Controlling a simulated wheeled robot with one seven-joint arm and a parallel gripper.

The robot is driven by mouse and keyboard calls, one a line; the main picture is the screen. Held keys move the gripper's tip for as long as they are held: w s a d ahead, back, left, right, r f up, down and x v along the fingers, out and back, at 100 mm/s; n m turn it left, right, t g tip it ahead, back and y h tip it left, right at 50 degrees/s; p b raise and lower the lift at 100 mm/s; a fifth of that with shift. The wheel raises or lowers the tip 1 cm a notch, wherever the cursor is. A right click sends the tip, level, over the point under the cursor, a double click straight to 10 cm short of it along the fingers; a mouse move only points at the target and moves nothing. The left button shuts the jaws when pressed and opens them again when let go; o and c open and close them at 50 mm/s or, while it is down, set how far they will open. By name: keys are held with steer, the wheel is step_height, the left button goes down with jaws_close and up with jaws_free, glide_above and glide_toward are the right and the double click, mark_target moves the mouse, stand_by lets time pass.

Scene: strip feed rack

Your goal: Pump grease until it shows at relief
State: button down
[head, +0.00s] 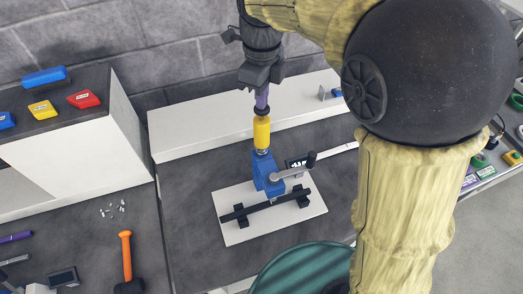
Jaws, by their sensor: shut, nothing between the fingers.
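A blue pump-like device (266,172) stands on a white base plate (236,234) in the middle of the head view. A yellow cylinder (262,132) rises from its top, with a black ring and a purple part (262,101) above. A grey crank lever with a dark knob (311,159) sticks out to the right. A black bar (262,209) on two black blocks lies across the plate. My gripper (262,88) is shut and empty, pointing down just above the purple part; I cannot tell whether they touch. I cannot make out grease or a relief point.
A white ledge (195,125) runs behind the device. A white cabinet (75,160) with coloured blocks on top stands left. An orange-handled hammer (126,255) and small loose bits (112,209) lie front left. A green round object (295,268) is at the front. My arm hides much of the right.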

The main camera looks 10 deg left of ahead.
steer(key=shift+f, duration=0.1)
steer(key=shift+f+b, duration=0.35)
steer(key=shift+f, duration=0.35)
steer(key=shift+r+p, duration=1.4)
steer(key=shift+r, duration=0.05)
steer(key=shift+f, duration=0.2)
